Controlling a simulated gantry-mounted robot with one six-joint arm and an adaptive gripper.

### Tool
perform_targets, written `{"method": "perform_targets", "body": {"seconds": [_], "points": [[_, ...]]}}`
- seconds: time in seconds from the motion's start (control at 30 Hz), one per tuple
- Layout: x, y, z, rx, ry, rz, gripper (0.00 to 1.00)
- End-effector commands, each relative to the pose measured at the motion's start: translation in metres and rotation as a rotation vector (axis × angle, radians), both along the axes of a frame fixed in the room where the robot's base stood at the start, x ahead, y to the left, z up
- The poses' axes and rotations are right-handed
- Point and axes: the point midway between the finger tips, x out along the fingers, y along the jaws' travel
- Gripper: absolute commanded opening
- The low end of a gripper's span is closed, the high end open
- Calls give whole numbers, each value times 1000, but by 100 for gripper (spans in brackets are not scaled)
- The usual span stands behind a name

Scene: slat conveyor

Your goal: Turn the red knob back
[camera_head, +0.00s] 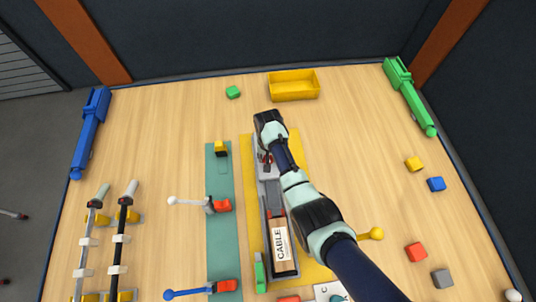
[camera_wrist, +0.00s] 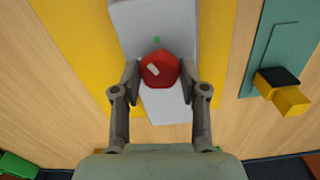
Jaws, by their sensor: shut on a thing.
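The red knob (camera_wrist: 159,69) sits on a light grey plate (camera_wrist: 165,108) in the wrist view. A short white mark on its top points toward the upper left. A small green mark (camera_wrist: 156,40) is on the plate just beyond the knob. My gripper (camera_wrist: 159,75) has one finger on each side of the knob and is shut on it. In the head view my gripper (camera_head: 265,158) reaches down over the far end of the grey fixture, and my arm hides most of the knob there.
A yellow mat (camera_head: 249,190) lies under the fixture, with a teal strip (camera_head: 218,262) to its left. A block labelled CABLE (camera_head: 281,244) lies nearer. Lever handles stand left. A yellow tray (camera_head: 293,85) is at the back. Loose cubes lie at right, among clear table.

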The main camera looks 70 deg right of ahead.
Motion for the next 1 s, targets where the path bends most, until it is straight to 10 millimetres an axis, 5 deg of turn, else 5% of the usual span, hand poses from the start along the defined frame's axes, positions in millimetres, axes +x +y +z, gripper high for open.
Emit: {"method": "perform_targets", "body": {"seconds": [1.0], "points": [[1,0,1,-1,-1,924,8]]}}
